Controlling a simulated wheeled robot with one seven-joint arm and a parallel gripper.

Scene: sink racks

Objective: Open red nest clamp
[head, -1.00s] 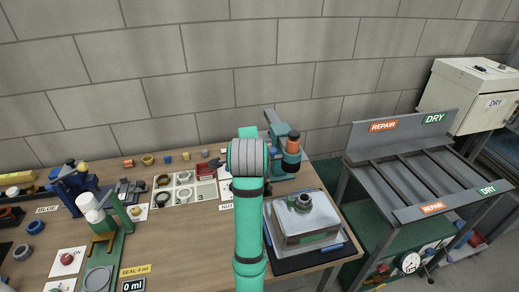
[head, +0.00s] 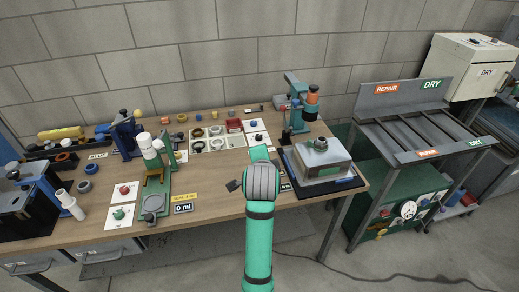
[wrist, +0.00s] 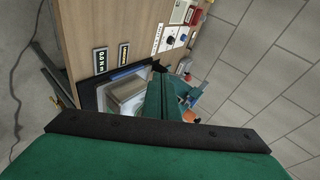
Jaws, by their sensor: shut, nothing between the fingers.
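A small red block-like fixture (head: 234,126) stands at the back of the bench, beside the white tray of rings; I cannot tell for sure whether it is the red nest clamp, or whether it is open. A red piece also shows at the top of the wrist view (wrist: 179,12). My gripper (head: 234,186) is shut and empty, its dark tip just left of my wrist, in front of and well apart from the red fixture. My arm hides part of the bench front.
A green stand (head: 157,180) and knobbed cards (head: 124,190) are at the left. Bare wood lies left of my gripper.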

